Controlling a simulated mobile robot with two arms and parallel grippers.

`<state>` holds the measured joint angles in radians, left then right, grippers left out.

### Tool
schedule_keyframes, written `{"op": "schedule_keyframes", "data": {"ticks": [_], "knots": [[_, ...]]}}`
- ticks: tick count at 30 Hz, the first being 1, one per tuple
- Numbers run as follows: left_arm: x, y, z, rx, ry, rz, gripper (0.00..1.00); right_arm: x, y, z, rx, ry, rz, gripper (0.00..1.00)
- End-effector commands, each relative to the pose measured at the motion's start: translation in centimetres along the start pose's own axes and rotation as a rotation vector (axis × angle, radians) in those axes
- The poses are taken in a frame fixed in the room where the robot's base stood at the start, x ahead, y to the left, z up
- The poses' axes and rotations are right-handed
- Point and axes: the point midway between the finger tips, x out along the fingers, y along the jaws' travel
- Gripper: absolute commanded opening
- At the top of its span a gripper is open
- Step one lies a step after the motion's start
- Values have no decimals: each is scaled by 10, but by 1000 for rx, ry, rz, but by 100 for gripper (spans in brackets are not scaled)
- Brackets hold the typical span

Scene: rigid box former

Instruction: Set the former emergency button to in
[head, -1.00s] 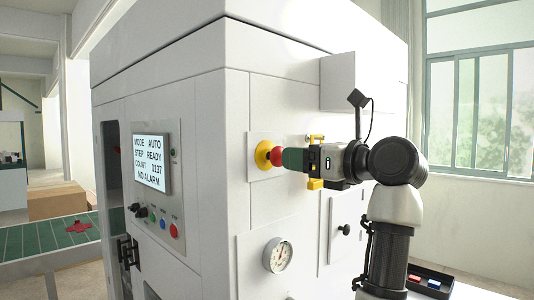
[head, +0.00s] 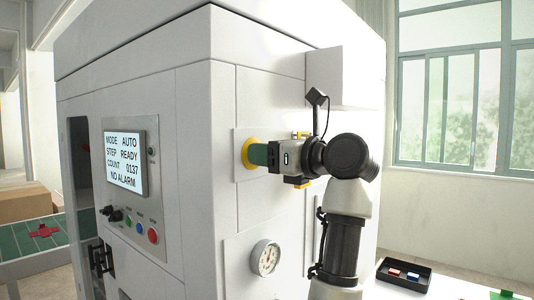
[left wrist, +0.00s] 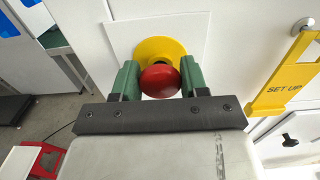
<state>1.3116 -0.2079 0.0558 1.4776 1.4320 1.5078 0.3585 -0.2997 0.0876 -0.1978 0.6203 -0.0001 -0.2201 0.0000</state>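The emergency button has a red mushroom cap (left wrist: 160,80) in front of a round yellow collar (left wrist: 163,52) on a square plate on the machine's side wall. In the head view the collar (head: 248,154) shows, but the red cap is hidden by the gripper. My left gripper (left wrist: 160,82) has one green finger on each side of the cap, seemingly touching both sides. In the head view its fingertips (head: 258,154) reach close to the collar. How far the button is in, I cannot tell. My right gripper is not in view.
The machine's front screen (head: 125,163) reads AUTO, READY, NO ALARM. A gauge (head: 265,258) sits below my left gripper. A yellow SET UP tag (left wrist: 284,85) hangs to its right in the wrist view. A black tray (head: 404,276) stands at the lower right.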

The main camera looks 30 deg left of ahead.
Motion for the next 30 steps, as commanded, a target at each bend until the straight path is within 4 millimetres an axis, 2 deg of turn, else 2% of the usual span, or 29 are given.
{"op": "schedule_keyframes", "data": {"ticks": [1, 5, 19, 20, 21, 24, 30], "knots": [[0, 0, 0, 0, 0, 0, 19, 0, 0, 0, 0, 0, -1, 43], [0, 0, 0, 0, 0, 0, 1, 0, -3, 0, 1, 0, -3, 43], [9, 0, 0, 0, 0, 0, 0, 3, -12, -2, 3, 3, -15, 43], [10, 0, 0, 0, 0, 0, 46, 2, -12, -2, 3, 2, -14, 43], [10, 0, 0, 0, 0, 0, 52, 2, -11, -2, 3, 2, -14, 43], [9, 0, 0, 0, 0, 0, 66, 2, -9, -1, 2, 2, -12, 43], [9, 0, 0, 0, 0, 0, 66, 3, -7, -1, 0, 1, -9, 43]]}}
